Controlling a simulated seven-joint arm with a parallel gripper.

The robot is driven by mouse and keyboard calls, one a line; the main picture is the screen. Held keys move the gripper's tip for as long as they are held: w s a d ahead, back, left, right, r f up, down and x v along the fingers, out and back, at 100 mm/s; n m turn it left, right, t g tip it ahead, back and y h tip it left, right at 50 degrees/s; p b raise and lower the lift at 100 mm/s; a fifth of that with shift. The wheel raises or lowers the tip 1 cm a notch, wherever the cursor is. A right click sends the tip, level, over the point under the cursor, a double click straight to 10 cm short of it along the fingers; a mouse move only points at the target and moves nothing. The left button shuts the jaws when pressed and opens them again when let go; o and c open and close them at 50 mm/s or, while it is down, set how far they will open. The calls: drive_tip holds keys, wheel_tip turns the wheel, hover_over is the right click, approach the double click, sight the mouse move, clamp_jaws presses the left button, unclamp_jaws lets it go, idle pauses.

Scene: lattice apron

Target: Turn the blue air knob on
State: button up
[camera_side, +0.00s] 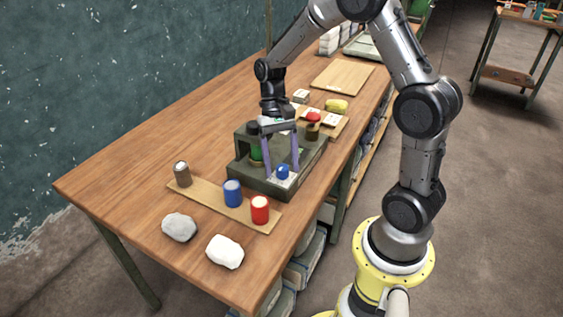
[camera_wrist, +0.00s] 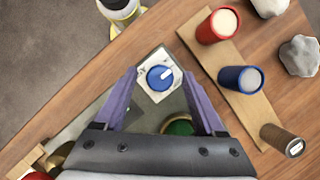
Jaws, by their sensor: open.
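The blue knob (camera_side: 283,171) sits on a white plate at the near corner of the dark green box (camera_side: 270,187). In the wrist view the blue knob (camera_wrist: 158,77) has a white pointer mark toward the upper right; the plate's markings are too small to read. My gripper (camera_side: 281,168) points down over the box with its purple fingers apart, one on each side of the knob. In the wrist view my gripper (camera_wrist: 159,72) frames the knob with clear gaps, and nothing is held. I cannot tell the fingertips' exact height.
A green knob (camera_side: 256,154) sits inside the box's raised frame, close to my fingers. A red knob (camera_side: 313,117) stands behind. A wooden strip (camera_side: 210,200) in front carries brown, blue and red cups. A grey stone (camera_side: 179,227) and white stone (camera_side: 225,252) lie nearer.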

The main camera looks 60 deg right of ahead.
drive_tip(key=v, duration=1.3)
drive_tip(key=shift+d+r, duration=0.2)
drive_tip(key=shift+r, duration=0.15)
drive_tip(key=shift+w, duration=0.1)
